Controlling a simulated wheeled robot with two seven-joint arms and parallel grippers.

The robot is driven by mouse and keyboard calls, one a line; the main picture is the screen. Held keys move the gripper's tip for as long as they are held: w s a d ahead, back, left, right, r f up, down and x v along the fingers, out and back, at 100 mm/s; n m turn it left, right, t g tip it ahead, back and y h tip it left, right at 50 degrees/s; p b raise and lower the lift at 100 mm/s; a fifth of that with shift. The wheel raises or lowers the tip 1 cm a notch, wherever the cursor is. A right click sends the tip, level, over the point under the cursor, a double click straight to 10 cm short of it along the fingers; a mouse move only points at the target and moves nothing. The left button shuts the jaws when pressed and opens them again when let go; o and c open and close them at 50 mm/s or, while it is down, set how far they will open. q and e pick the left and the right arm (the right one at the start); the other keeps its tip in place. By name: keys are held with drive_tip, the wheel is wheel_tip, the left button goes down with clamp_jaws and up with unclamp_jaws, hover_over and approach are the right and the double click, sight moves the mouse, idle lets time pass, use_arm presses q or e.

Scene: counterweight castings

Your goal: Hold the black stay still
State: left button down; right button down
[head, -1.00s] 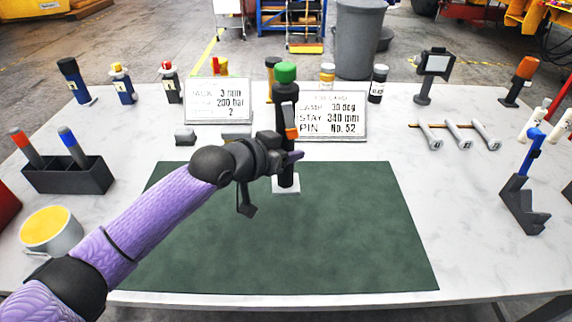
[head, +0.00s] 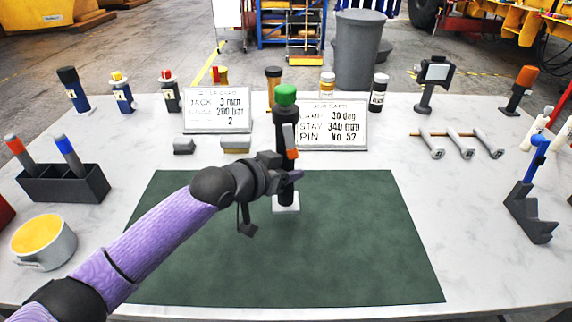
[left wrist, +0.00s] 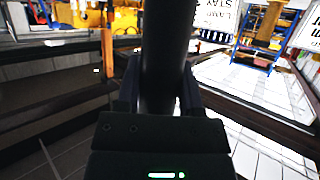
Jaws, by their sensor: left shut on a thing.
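The black stay (head: 285,125) stands upright on a small white base (head: 286,203) at the back part of the green mat. It has a green top and an orange and grey piece on its side. My left gripper (head: 284,180) comes in from the left and is shut around the stay's lower half. In the left wrist view the dark post of the stay (left wrist: 166,60) rises between the two fingers (left wrist: 160,100). The fingers hide part of the post. My right gripper is in neither view.
The green mat (head: 350,250) is otherwise bare. Two cards (head: 218,122) (head: 345,135) stand behind the stay. A dark holder (head: 65,185) and a yellow-filled pot (head: 42,243) are at the left. Several metal pins (head: 460,140) and a black bracket with a blue part (head: 528,205) are at the right.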

sight(280, 196)
use_arm(q)
drive_tip(key=shift+f+b, duration=1.2)
drive_tip(key=shift+f, duration=0.95)
drive_tip(key=shift+f+b, duration=0.45)
drive_tip(key=shift+f, duration=0.35)
drive_tip(key=shift+f, duration=0.2)
drive_tip(key=shift+f, duration=0.2)
drive_tip(key=c, duration=0.9)
unclamp_jaws()
clamp_jaws()
drive_tip(key=shift+r, duration=0.1)
